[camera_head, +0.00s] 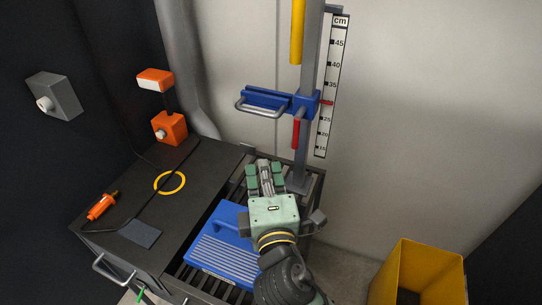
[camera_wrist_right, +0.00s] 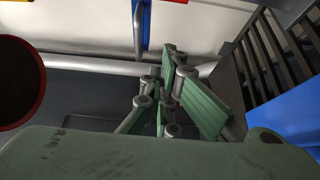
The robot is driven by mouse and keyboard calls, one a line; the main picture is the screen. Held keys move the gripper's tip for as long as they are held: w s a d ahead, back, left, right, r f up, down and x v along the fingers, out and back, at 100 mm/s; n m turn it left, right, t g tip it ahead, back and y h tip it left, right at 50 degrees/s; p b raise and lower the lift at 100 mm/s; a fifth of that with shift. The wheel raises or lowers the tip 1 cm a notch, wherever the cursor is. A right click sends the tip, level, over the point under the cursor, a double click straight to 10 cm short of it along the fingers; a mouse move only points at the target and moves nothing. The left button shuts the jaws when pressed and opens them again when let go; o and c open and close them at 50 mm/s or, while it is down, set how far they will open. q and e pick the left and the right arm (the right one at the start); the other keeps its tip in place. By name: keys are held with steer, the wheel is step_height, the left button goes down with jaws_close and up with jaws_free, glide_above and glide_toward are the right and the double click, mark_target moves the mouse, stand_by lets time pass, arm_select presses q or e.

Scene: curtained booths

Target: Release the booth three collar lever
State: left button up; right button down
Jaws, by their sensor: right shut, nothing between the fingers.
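A blue collar (camera_head: 306,104) sits on the grey upright post (camera_head: 305,150). A red lever (camera_head: 296,133) hangs down under the collar, beside the post. A blue arm with a grey loop handle (camera_head: 258,109) reaches left from the collar. My right gripper (camera_head: 265,163) is shut and empty, below the collar and in front of the post's foot, clear of the lever. In the right wrist view its fingers (camera_wrist_right: 165,90) show closed, with a blue part and a grey bar (camera_wrist_right: 139,25) beyond. My left gripper is not in view.
A blue case (camera_head: 222,245) lies on the slatted rack under my right arm. A dark cabinet (camera_head: 150,185) with an orange tool (camera_head: 102,206) stands left. A cm scale (camera_head: 333,85) is on the wall behind. A yellow bin (camera_head: 420,270) stands lower right.

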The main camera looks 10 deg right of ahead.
steer(key=w+d+p, duration=0.4)
steer(key=w, duration=0.3)
steer(key=shift+w+d, duration=0.2)
steer(key=shift+w, duration=0.1)
